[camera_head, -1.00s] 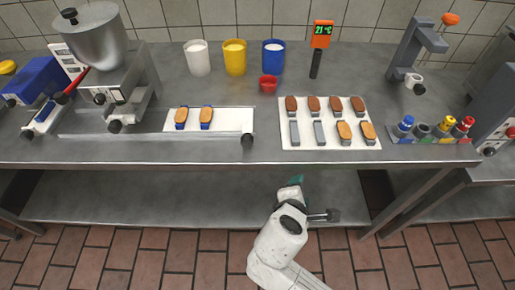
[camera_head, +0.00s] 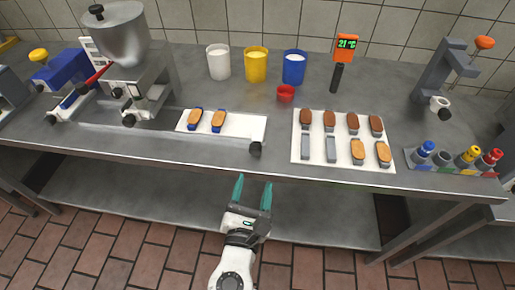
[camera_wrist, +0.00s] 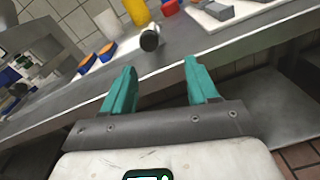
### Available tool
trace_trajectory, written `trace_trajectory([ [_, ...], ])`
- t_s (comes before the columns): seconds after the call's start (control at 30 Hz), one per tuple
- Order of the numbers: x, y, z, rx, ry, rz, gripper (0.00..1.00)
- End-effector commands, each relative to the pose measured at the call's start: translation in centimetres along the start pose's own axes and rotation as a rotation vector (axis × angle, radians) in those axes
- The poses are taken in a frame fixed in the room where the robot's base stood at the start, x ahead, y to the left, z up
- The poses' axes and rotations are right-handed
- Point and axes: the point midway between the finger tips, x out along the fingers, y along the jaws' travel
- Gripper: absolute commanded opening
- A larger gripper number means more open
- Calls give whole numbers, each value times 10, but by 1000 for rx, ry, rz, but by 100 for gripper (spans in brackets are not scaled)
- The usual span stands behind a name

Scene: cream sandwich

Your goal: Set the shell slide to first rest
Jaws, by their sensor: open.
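A white slide board (camera_head: 245,128) lies on the steel counter (camera_head: 180,165), with two blue-cupped orange-brown shells (camera_head: 194,118) on its left part. I take this board for the shell slide. A black knob (camera_head: 256,149) is at its front right corner, and it also shows in the wrist view (camera_wrist: 149,41). My gripper (camera_head: 253,184) has teal fingers, open and empty. It is in front of the counter's edge, in line with the knob but apart from it. I cannot make out any marked rest.
A steel hopper machine (camera_head: 123,35) stands left of the board. A white tray (camera_head: 343,160) with brown pieces and grey bars is to the right. White, yellow and blue cups (camera_head: 293,68) and a red cup (camera_head: 286,93) stand behind. The counter's front edge lies between my gripper and the board.

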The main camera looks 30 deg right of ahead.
Motion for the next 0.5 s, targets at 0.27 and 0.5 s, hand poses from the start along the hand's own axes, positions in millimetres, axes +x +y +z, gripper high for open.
trace_trajectory([
  [0.27,9,14,2,-62,-33,40,59],
  [0.5,53,15,4,-59,-31,37,59],
])
